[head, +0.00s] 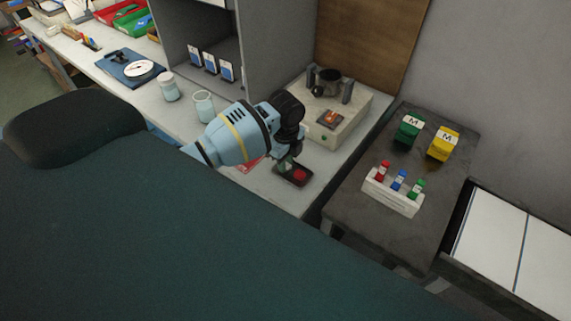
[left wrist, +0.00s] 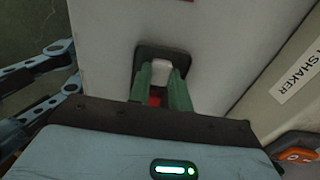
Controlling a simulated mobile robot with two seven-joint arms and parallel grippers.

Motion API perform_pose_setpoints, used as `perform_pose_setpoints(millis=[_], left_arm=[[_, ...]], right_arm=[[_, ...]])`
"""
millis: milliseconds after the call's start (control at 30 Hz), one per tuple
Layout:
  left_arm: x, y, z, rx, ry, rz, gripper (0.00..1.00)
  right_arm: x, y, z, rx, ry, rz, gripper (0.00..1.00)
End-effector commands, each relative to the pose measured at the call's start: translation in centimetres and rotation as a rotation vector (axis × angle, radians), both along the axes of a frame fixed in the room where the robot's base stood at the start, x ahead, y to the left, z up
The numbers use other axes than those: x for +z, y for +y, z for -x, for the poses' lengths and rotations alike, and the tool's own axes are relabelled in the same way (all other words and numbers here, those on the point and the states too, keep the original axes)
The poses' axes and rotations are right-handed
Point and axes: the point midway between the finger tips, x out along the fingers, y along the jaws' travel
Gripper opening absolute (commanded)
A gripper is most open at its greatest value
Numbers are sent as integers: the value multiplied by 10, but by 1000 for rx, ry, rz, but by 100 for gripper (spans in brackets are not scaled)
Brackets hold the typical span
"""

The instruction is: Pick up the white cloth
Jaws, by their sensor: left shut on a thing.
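My left gripper (head: 287,165) reaches down to a small black tray (head: 303,183) near the front edge of the counter. The cloth is not clearly visible in the head view. My right gripper is not in view.
A beige shaker (head: 350,108) with a dark vessel stands just behind the tray. Glass jars (head: 204,105) stand to the left. A dark side table (head: 345,210) at right holds a tube rack (head: 391,193), a green box (head: 408,131) and a yellow box (head: 443,146).

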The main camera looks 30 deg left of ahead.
Motion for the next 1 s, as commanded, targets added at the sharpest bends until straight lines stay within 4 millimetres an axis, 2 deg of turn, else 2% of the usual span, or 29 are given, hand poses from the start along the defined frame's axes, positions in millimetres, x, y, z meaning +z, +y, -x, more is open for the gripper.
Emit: perform_pose_setpoints(millis=[267,500,667,1000], left_arm=[[11,0,-1,0,-2,-1,0],[38,3,2,0,0,-2,0],[39,24,29,2,1,-4,0],[45,74,97,2,5,-5,0]], right_arm=[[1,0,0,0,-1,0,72],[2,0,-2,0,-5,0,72],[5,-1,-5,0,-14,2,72],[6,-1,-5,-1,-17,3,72]])
